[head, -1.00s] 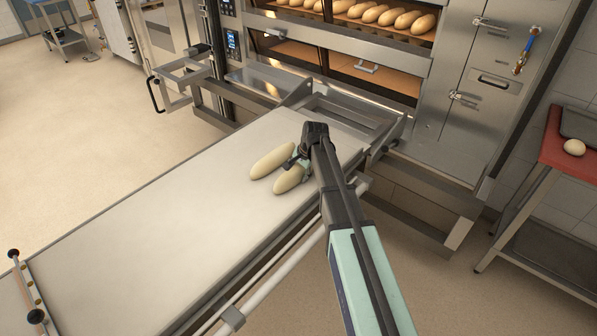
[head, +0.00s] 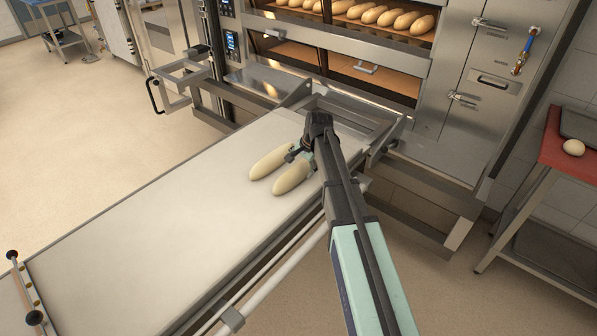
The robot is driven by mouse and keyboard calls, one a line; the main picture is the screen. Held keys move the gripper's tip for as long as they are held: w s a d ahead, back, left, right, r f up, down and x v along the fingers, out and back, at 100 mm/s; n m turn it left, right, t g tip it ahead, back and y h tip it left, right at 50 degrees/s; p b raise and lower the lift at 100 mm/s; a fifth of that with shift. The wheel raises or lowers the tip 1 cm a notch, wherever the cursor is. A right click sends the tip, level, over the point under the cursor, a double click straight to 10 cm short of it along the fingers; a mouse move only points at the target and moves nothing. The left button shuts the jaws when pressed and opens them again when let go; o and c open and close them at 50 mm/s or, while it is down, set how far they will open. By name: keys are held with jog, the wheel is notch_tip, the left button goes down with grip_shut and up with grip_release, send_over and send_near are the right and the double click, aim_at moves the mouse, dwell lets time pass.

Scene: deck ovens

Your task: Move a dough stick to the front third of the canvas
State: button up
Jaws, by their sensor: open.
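Two pale dough sticks lie side by side on the canvas (head: 150,225), near its end by the oven. The left dough stick (head: 270,163) lies whole in view. The right dough stick (head: 290,178) lies closest to my arm, its upper end partly behind my gripper. My gripper (head: 298,156) is open at the upper ends of the two sticks, with one finger near the gap between them. I cannot tell whether the fingers touch the dough.
The deck oven (head: 340,65) stands beyond the canvas, with several loaves on its upper deck. A metal frame (head: 345,118) borders the canvas end. A red-topped table (head: 568,150) with a dough ball stands at right. The canvas's lower left is bare.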

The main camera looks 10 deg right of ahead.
jog(key=v, duration=0.7)
jog(key=shift+r, duration=0.3)
jog(key=shift+s+d, duration=0.1)
jog(key=shift+s, duration=0.05)
